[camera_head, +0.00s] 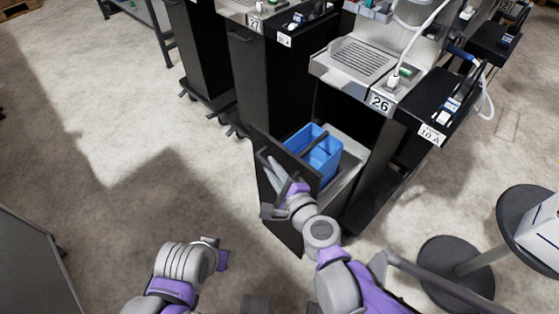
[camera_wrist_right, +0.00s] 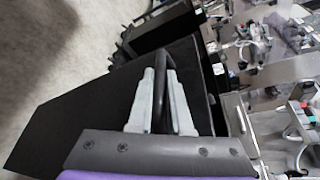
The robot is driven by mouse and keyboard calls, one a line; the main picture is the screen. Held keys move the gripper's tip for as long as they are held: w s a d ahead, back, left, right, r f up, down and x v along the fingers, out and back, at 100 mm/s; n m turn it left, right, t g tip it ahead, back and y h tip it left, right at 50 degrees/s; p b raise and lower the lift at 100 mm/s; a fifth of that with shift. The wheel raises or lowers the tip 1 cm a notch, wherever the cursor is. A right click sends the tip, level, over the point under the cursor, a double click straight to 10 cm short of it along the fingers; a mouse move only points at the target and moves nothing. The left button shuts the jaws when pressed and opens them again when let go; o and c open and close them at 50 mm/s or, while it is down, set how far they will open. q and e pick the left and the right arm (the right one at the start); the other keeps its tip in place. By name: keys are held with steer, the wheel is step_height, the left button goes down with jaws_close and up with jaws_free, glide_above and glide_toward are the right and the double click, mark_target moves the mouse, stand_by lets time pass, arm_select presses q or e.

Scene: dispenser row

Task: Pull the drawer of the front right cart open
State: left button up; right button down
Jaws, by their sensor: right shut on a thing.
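The cart marked 26 (camera_head: 381,103) stands at right of centre in the head view. Its black drawer (camera_head: 272,205) is pulled out toward me, and a blue bin (camera_head: 318,157) sits inside it. My right gripper (camera_head: 279,182) is at the drawer's front panel. In the right wrist view its two pale fingers (camera_wrist_right: 160,100) are closed around the dark bar handle (camera_wrist_right: 163,75) of the black front panel (camera_wrist_right: 75,115). My left gripper (camera_head: 222,256) is low in the head view, away from the carts; its fingers are too little seen to judge.
More black carts, one marked 27 (camera_head: 253,23), stand in a row to the back left. A round black stand (camera_head: 455,270) is at the lower right. A grey panel (camera_head: 35,265) is at the lower left. The floor (camera_head: 110,150) at left is clear.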

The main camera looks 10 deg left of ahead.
mark_target(313, 179)
steer(key=shift+s+a, duration=0.2)
steer(key=shift+s, duration=0.1)
steer(key=c, duration=0.8)
jaws_free()
steer(key=shift+c, duration=0.2)
steer(key=p+v, duration=0.3)
steer(key=v, duration=0.7)
steer(key=shift+s+d, duration=0.3)
steer(key=shift+r, duration=0.1)
